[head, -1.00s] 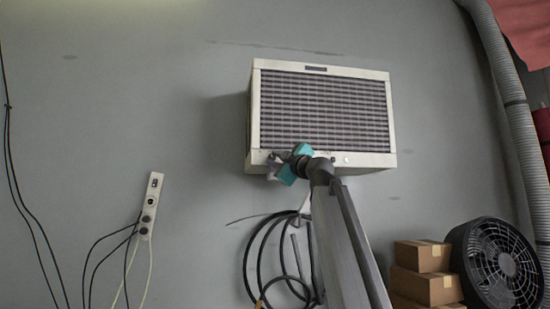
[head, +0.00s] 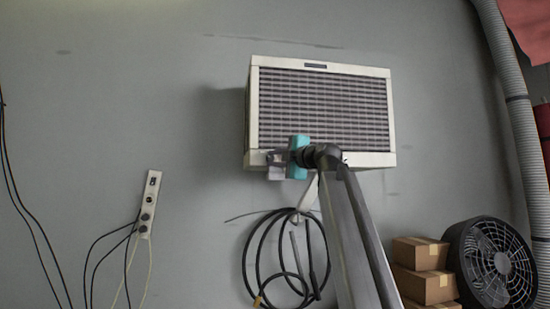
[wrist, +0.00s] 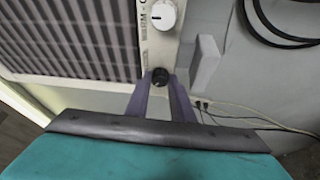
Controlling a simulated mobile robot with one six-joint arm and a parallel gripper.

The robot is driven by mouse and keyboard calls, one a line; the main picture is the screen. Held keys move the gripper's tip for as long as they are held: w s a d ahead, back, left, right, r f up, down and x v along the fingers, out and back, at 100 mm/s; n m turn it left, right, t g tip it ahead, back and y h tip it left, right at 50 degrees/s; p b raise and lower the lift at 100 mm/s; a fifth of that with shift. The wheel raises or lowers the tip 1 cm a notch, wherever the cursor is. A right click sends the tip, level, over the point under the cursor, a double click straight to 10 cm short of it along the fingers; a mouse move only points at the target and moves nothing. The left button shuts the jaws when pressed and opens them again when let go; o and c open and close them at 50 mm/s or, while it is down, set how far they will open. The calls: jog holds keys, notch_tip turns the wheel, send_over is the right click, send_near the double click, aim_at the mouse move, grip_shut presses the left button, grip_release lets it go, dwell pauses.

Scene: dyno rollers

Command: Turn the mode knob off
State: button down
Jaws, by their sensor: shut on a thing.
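The wall heater unit (head: 322,108) has a grey louvred grille in a cream frame, with its controls on the lower strip. In the wrist view, a small dark knob (wrist: 160,76) sits on that strip between the purple fingers of my gripper (wrist: 161,80), which is shut on it. Its label cannot be read. A white dial (wrist: 162,15) with a pointer line and lettering like "WARM" beside it is further along the strip, apart from the fingers. In the head view, my gripper (head: 277,158) is at the strip's lower left, and the arm hides part of the strip.
A pale block-shaped part (wrist: 207,64) stands close beside the fingers. A coiled black hose (head: 262,282) hangs below the unit. A power strip (head: 149,205) with cables is on the wall at left. Boxes (head: 425,287) and a black fan (head: 490,262) stand at lower right.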

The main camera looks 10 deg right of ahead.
jog(key=c, duration=1.5)
grip_release()
jog(key=shift+c, duration=0.2)
jog(key=shift+s+d, duration=0.1)
jog(key=shift+s, duration=0.05)
jog(key=r+v, duration=0.1)
jog(key=v, duration=1.2)
jog(key=shift+s+f, duration=0.25)
jog(key=shift+f, duration=0.2)
jog(key=shift+f, duration=0.1)
